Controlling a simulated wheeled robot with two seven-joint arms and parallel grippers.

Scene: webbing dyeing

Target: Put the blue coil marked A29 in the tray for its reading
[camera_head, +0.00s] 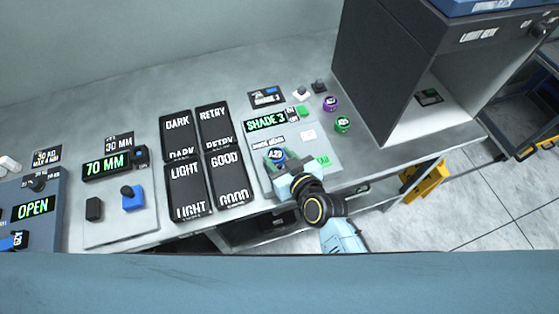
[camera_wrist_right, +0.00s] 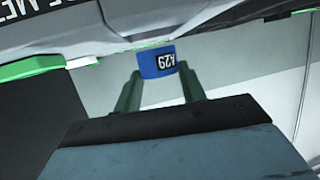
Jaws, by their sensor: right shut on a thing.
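The blue coil marked A29 (camera_head: 277,154) is at the shade meter (camera_head: 300,165), whose green display reads SHADE 3. My right gripper (camera_head: 283,165) is shut on it. In the right wrist view the blue coil (camera_wrist_right: 157,62) sits between the fingertips, its A29 label showing; whether it touches the meter is unclear. Four black trays stand left of the meter: DARK (camera_head: 177,122), RETRY (camera_head: 212,115), LIGHT (camera_head: 187,172) and GOOD (camera_head: 225,160). No coil shows in them. A small card (camera_head: 266,96) stands behind the meter. My left gripper is not in view.
A purple coil (camera_head: 330,103) and a green coil (camera_head: 343,124) stand right of the meter, before the grey light box (camera_head: 390,75). A device reading 70 MM (camera_head: 107,165) and one reading OPEN (camera_head: 33,208) are at left. Bare bench lies behind the trays.

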